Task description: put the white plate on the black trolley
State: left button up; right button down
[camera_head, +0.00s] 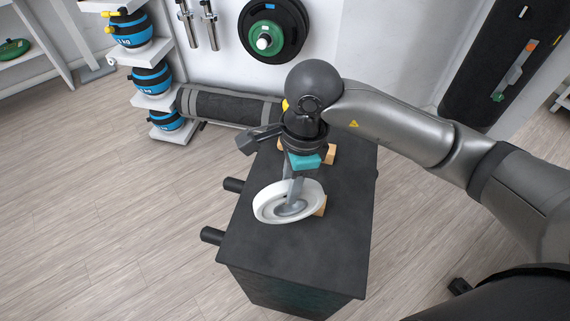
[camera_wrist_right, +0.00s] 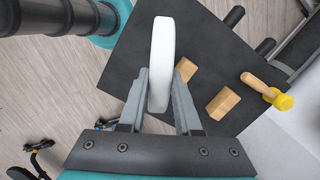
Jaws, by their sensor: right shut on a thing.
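The white plate (camera_head: 263,207) is round, with a raised rim and a grey centre. My right gripper (camera_head: 293,195) is shut on it and holds it tilted over the near part of the black trolley's top (camera_head: 305,258). In the right wrist view the plate (camera_wrist_right: 162,62) stands edge-on between the two fingers of the right gripper (camera_wrist_right: 162,90). Whether the plate touches the trolley top is hard to tell. The black trolley top (camera_wrist_right: 125,62) also fills the middle of the wrist view. My left gripper is not in view.
Wooden blocks lie on the trolley, one (camera_wrist_right: 222,103) and another (camera_wrist_right: 186,69), with a yellow-headed wooden mallet (camera_wrist_right: 265,88) at the edge. Two dark handles (camera_head: 213,235) stick out at the trolley's left. The front of the top is bare.

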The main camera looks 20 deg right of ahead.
aim_at(290, 209)
jog(key=shift+s+f+b, duration=0.2)
jog(key=shift+f+b, duration=0.3)
jog(key=shift+f, duration=0.15)
jog(key=shift+f+b, duration=0.3)
jog(key=shift+f, duration=0.1)
notch_tip(290, 209, down, 5)
jog(key=b, duration=0.3)
jog(key=shift+r, duration=0.1)
pick_arm(q)
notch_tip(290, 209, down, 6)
jog(key=b, duration=0.1)
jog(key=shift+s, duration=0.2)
pick_arm(e)
jog(key=shift+w+f, duration=0.1)
jog(key=shift+f, duration=0.75)
pick_arm(q)
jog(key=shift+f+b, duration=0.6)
jog(key=shift+b, duration=0.15)
pick_arm(e)
jog(key=shift+f, duration=0.6)
jog(key=c, duration=0.5)
grip_release()
